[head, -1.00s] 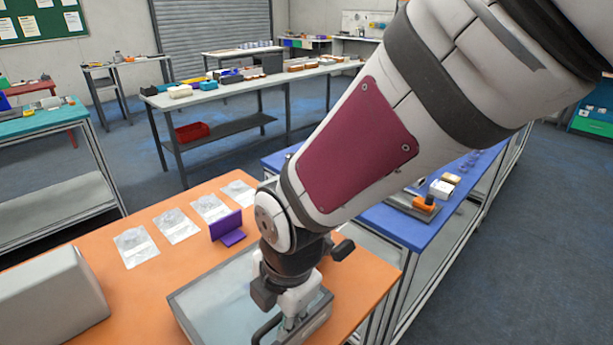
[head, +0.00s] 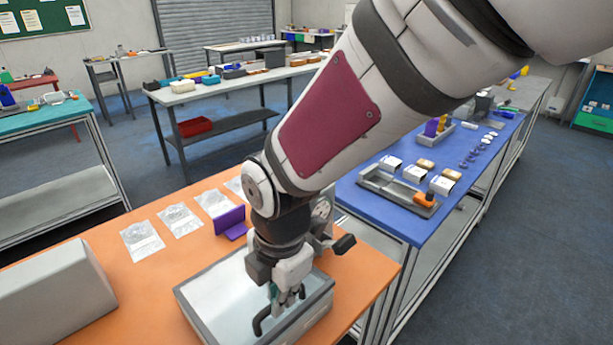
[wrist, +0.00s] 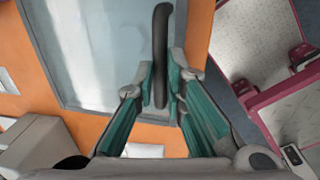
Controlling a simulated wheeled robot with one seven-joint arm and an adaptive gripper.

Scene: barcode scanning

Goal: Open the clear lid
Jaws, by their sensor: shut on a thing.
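A shallow grey box stands on the orange table with its clear lid (head: 222,292) on top, in the head view. The lid is a pale, see-through panel; it also fills the upper middle of the wrist view (wrist: 95,50). A dark bar handle (head: 262,322) is on the lid, and it runs between my fingers in the wrist view (wrist: 161,45). My gripper (head: 284,302) is shut on the handle, with its teal fingers on both sides in the wrist view (wrist: 160,90). My arm and gripper hide part of the lid. I cannot tell whether the lid is raised.
Several clear bags (head: 142,240) and a purple stand (head: 231,224) are behind the box on the orange table (head: 135,310). A large grey block (head: 55,300) stands at left. A blue table (head: 395,225) with a tray and small boxes is at right.

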